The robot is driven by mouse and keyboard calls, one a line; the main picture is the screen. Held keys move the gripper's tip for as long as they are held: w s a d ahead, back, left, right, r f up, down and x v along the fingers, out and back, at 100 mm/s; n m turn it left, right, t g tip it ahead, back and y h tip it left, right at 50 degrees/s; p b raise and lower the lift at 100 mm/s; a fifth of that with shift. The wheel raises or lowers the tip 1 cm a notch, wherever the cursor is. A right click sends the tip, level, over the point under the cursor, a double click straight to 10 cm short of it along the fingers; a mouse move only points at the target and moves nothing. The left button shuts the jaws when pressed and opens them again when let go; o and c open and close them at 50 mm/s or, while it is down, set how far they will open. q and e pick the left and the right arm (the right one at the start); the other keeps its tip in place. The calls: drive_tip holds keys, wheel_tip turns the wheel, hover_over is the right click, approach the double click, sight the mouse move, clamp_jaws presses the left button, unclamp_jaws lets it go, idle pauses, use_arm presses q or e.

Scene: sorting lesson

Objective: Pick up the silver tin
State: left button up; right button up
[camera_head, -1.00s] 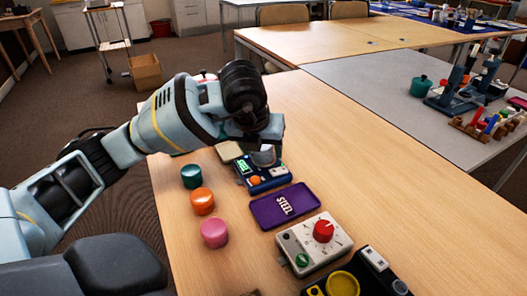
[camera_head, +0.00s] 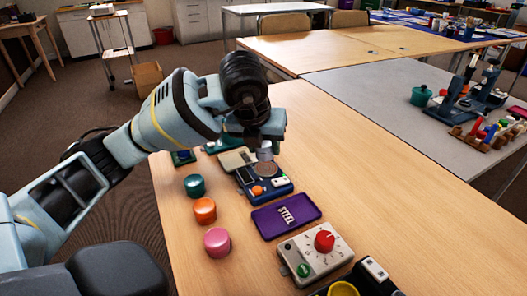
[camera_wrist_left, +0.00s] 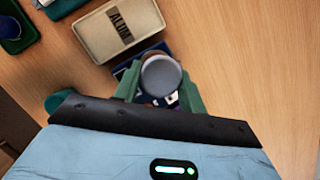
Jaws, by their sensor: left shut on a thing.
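The silver tin (camera_head: 265,153) is a small grey cylinder between the fingers of my left gripper (camera_head: 264,147). It hangs just above the round brown plate of a blue weighing device (camera_head: 272,190), with a small gap showing. In the left wrist view, the tin's round grey top (camera_wrist_left: 161,75) sits between the two green fingers of my left gripper (camera_wrist_left: 160,88), which is shut on it. The tin covers much of the device in that view. My right gripper is not in view.
Teal (camera_head: 194,185), orange (camera_head: 205,209) and pink (camera_head: 217,242) tins stand in a row at left. A purple STEEL tray (camera_head: 298,218) and a red-dial box (camera_head: 309,259) lie nearer. A beige ALUM tray (camera_wrist_left: 99,42) is behind the device. The table's right side is clear.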

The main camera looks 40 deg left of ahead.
use_arm(q)
drive_tip(key=s+a+r, duration=0.1)
drive_tip(key=s+a, duration=0.2)
drive_tip(key=s, duration=1.2)
drive_tip(key=shift+s, duration=0.15)
